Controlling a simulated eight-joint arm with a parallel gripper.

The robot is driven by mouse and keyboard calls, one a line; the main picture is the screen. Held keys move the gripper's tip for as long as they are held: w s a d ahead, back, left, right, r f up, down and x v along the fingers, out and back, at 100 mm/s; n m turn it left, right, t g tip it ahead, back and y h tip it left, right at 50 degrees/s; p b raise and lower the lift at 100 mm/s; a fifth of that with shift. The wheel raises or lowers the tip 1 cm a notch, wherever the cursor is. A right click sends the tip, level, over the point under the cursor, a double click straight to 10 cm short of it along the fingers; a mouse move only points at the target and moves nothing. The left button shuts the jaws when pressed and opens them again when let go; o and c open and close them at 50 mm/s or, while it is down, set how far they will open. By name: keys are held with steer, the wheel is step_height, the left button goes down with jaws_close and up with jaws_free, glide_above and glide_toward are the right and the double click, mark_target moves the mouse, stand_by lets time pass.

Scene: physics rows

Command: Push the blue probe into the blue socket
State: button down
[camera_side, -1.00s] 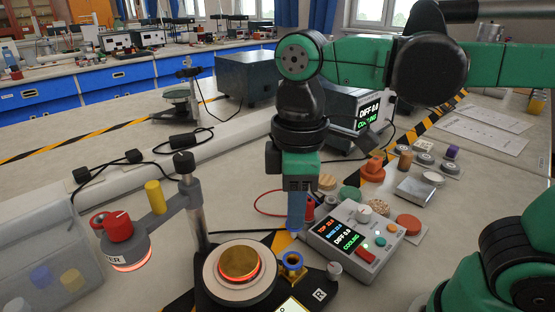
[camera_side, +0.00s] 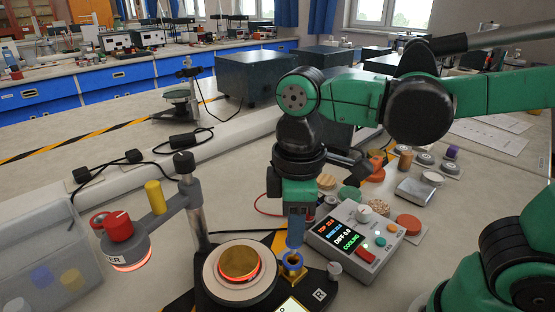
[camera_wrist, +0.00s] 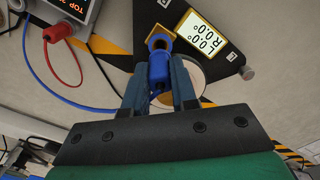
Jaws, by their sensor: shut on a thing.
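My gripper (camera_side: 296,213) points down and is shut on the blue probe (camera_side: 295,238). In the wrist view the blue probe (camera_wrist: 159,68) sits between the two fingers of my gripper (camera_wrist: 160,85), with a blue cable trailing left. The blue socket (camera_side: 292,261) is a blue ring on a brass-coloured block on the black base plate. The probe's lower end is at the socket's opening in the side view. In the wrist view the socket (camera_wrist: 160,42) lies just beyond the probe. How deep the tip is, if inside at all, I cannot tell.
A round heater plate with a brass disc (camera_side: 239,262) stands left of the socket. A control box with a screen (camera_side: 355,240) stands close on the right. A post with a lamp head (camera_side: 122,240) is at the left. A red plug (camera_wrist: 57,32) and lead lie nearby.

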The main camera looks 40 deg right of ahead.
steer(key=shift+f, duration=1.65)
stand_by(1.5)
steer(key=shift+c, duration=1.9)
jaws_free()
steer(key=shift+r, duration=3.75)
steer(key=w+d+f+m+t, duration=0.3)
steer(key=d+f+m+t, duration=0.2)
steer(key=d+m+t, duration=0.2)
steer(key=shift+w+d+m, duration=0.3)
steer(key=shift+d+m, duration=0.7)
steer(key=shift+d, duration=0.1)
